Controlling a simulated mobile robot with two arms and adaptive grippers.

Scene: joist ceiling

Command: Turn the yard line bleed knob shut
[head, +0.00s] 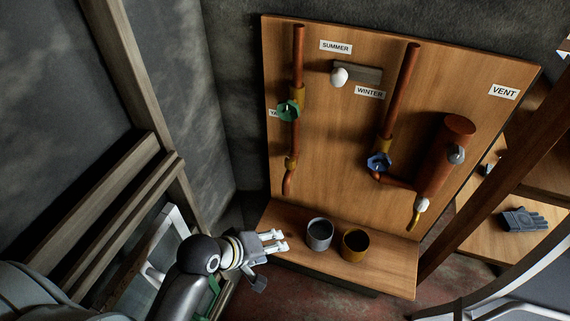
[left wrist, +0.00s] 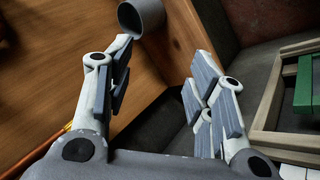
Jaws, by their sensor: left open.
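A wooden board holds the left copper pipe (head: 298,60), beside a label partly hidden that reads "YA". I cannot tell how far the knob is turned. My left gripper (head: 270,262) is open and empty at the left end of the ledge, well below the green knob and apart from it. Its spread fingers also show in the left wrist view (left wrist: 160,78). My right gripper is not in view.
A grey cup (head: 319,234) and a mustard cup (head: 355,244) stand on the ledge (head: 390,272); the grey cup also shows in the left wrist view (left wrist: 143,14). Right are a blue knob (head: 379,162) and copper cylinder (head: 446,150). A white ball knob (head: 339,77) sits above.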

